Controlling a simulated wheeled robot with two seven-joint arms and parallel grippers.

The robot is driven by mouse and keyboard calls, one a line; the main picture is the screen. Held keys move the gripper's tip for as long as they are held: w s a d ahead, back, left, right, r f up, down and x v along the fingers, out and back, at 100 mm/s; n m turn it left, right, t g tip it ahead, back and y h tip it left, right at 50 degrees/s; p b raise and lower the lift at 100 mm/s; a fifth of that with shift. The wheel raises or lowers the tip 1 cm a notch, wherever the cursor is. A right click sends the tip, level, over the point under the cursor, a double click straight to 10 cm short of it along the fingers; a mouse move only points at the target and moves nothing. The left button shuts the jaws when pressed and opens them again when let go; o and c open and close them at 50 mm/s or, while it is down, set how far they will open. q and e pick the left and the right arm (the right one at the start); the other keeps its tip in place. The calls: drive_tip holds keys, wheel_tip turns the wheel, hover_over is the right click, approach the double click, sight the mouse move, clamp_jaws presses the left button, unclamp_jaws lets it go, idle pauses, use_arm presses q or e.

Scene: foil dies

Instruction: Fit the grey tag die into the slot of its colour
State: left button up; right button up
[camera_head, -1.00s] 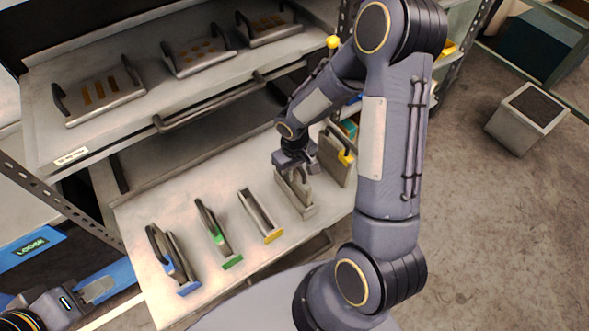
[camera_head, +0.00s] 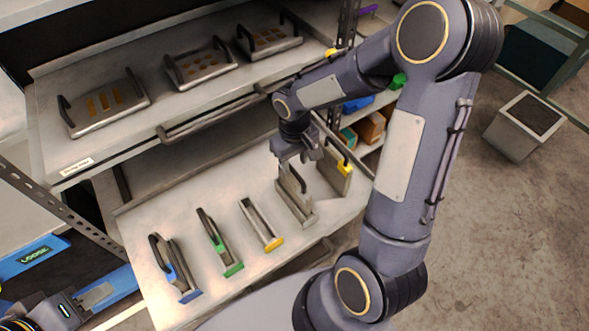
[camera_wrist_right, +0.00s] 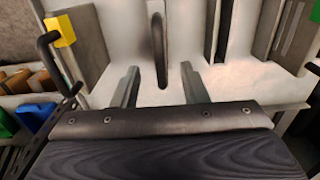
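The grey tag die (camera_head: 289,184) stands upright on the lower shelf, appearing to sit in the grey slot (camera_head: 306,221), fourth from the left. How deep it sits, I cannot tell. My right gripper (camera_head: 302,157) is just above the die. The wrist view shows its two fingers (camera_wrist_right: 158,88) spread apart, with the dark handle (camera_wrist_right: 159,48) beyond and between them, not touching either. My left gripper (camera_head: 95,296) is partly visible at the lower left, away from the dies; its opening is unclear.
A blue die (camera_head: 170,262) and a green die (camera_head: 212,236) stand to the left. The yellow slot (camera_head: 261,224) is empty. A yellow tag die (camera_head: 336,173) stands close to the right. The upper shelf (camera_head: 110,155) hangs over the back, with several handled plates.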

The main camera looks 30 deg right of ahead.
wheel_tip(320, 180, up, 2)
drive_tip(key=shift+r, duration=0.1)
drive_tip(key=s+a+r+m+t+y, duration=0.2)
drive_tip(key=s+a+r+t+y, duration=0.1)
drive_tip(key=s+r, duration=1)
drive_tip(key=shift+s+a+m+t+y, duration=0.35)
drive_tip(key=shift+s+a+t, duration=0.25)
drive_tip(key=shift+s+t, duration=1.05)
drive_tip(key=shift+s+r+g, duration=0.1)
drive_tip(key=shift+s+g, duration=0.2)
drive_tip(key=shift+g, duration=0.05)
